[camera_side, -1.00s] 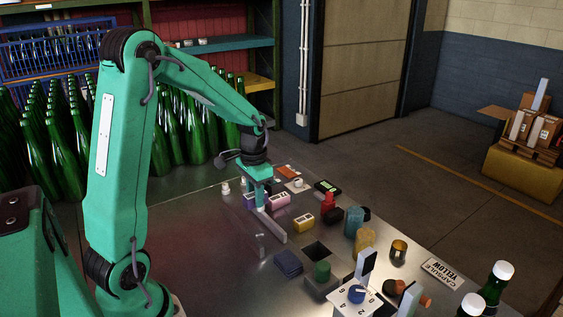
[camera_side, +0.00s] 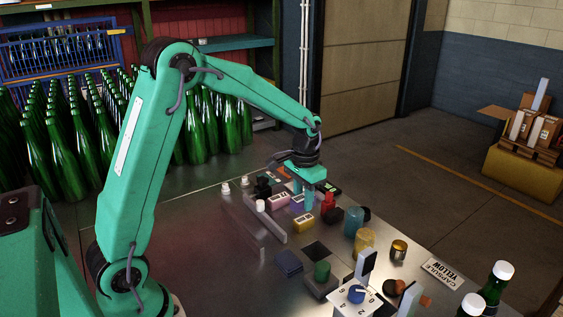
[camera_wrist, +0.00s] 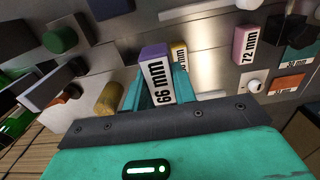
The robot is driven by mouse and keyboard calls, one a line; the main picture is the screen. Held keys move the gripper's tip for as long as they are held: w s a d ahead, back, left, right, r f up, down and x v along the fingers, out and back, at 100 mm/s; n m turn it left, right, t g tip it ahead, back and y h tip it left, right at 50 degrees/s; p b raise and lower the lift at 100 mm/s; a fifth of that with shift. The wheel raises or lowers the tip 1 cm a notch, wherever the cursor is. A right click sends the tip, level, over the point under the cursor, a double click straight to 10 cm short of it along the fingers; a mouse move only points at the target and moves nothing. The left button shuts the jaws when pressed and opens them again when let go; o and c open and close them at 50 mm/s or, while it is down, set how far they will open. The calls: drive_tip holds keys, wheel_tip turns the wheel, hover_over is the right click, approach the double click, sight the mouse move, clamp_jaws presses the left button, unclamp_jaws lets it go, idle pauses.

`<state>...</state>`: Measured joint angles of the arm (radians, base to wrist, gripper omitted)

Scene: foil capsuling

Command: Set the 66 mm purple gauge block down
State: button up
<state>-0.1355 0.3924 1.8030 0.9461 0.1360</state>
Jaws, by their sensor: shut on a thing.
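The purple gauge block (camera_wrist: 155,72), marked "66 mm", stands between the teal fingers of my gripper (camera_wrist: 160,95) in the wrist view. My gripper (camera_side: 303,197) is shut on it. In the side view only a small part of the purple block (camera_side: 297,203) shows between and behind the fingers, low over the metal table (camera_side: 215,250). I cannot tell whether it touches the table. A yellow block (camera_side: 303,221) is just in front of it, and it also shows partly hidden behind the purple one in the wrist view (camera_wrist: 180,56). The pink 72 mm block (camera_side: 278,201) lies to the left.
A red item (camera_side: 328,203) and a black item (camera_side: 332,215) stand close to the right of my gripper. A long metal bar (camera_side: 267,229) lies to the left. A blue pad (camera_side: 288,261) and a square dark opening (camera_side: 316,249) are in front. The table's left part is clear.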

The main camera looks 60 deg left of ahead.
drive_tip(key=d, duration=0.2)
hover_over(291, 216)
wheel_tip(291, 216, down, 7)
drive_tip(key=shift+a+r, duration=0.1)
drive_tip(key=shift+f, duration=2.05)
drive_tip(key=shift+f, duration=0.15)
drive_tip(key=o, duration=1)
drive_tip(key=shift+o, duration=0.2)
wheel_tip(291, 216, up, 12)
drive_tip(key=shift+r, duration=0.2)
